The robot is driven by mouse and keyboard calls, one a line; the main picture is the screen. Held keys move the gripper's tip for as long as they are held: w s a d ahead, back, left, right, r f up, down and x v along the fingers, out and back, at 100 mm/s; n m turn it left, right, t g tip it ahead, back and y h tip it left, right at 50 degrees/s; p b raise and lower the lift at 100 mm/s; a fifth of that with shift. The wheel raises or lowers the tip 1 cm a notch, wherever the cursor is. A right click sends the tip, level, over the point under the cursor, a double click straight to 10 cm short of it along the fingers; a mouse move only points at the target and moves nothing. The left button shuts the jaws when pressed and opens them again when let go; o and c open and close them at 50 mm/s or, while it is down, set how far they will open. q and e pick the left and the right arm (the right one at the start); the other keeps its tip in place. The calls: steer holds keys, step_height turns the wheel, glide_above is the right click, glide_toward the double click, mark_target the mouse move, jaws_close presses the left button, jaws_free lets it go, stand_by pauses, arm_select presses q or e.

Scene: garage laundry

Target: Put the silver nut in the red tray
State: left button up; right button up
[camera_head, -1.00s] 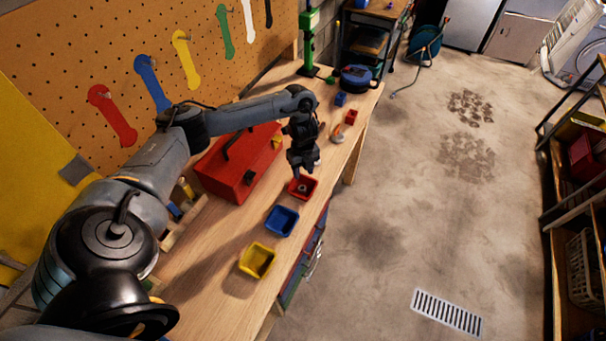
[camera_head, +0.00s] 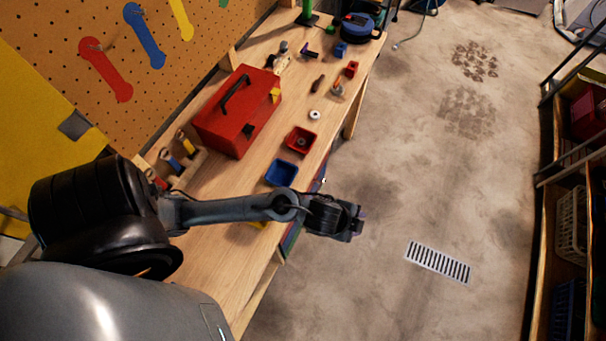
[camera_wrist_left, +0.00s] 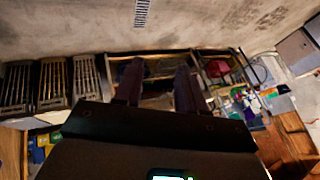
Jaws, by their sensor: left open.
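The red tray (camera_head: 291,138) stands on the workbench in the head view. A small grey ring-shaped piece (camera_head: 302,142) lies inside it and looks like the silver nut. My left gripper (camera_head: 358,221) is out past the bench's front edge, over the floor, away from the tray. In the left wrist view, its two fingers (camera_wrist_left: 158,88) are apart with nothing between them. My right gripper is not in view.
A pale ring (camera_head: 314,114) lies on the bench beyond the red tray. A blue tray (camera_head: 281,173) stands nearer, and a yellow tray (camera_head: 258,225) is mostly hidden by my arm. A red toolbox (camera_head: 235,115) stands at the left. Small parts lie farther back.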

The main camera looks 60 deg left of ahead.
arm_select(q)
steer(key=s+a+r+n+g, duration=0.1)
steer(key=s+a+n, duration=0.2)
steer(key=s, duration=0.3)
steer(key=s+a+r+n+g+y, duration=0.1)
steer(key=s+a+n+g, duration=0.1)
steer(key=s+n, duration=0.3)
steer(key=shift+s+a+r+n, duration=0.4)
steer(key=shift+s+a, duration=0.3)
steer(key=shift+s, duration=0.15)
step_height(320, 180, up, 13)
steer(key=p, duration=1.2)
steer(key=shift+f, duration=0.2)
steer(key=shift+f, duration=0.1)
